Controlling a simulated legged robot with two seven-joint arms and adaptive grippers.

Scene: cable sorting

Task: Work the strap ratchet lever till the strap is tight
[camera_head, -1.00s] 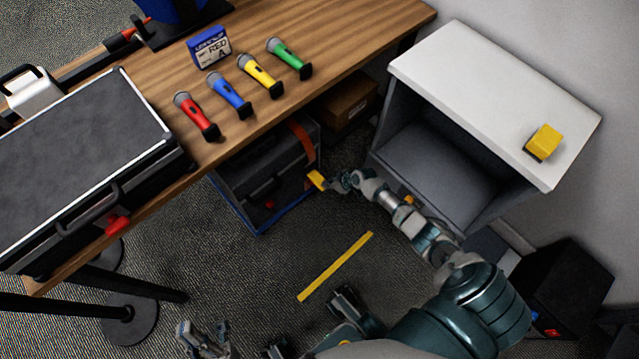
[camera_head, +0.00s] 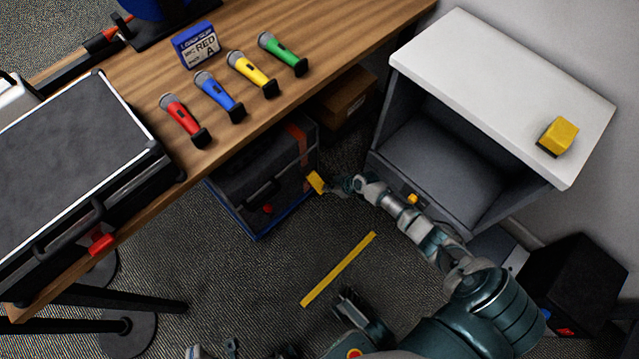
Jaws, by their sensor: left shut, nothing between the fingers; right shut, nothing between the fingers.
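A dark case (camera_head: 243,198) with a blue lower edge stands on the floor under the wooden table. An orange strap (camera_head: 298,137) runs over its right part. A yellow ratchet lever (camera_head: 315,183) sticks out from the case's right side. My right gripper (camera_head: 332,188) is shut with nothing held, right beside the lever; whether they touch I cannot tell. My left gripper (camera_head: 231,348) is shut and empty at the bottom edge, largely cut off, well away from the case.
The wooden table (camera_head: 330,45) holds several coloured microphones and a large case (camera_head: 60,150). A white-topped grey cabinet (camera_head: 480,70) stands right of my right arm, with a yellow block (camera_head: 557,137) on top. A yellow strip (camera_head: 338,270) lies on the open carpet.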

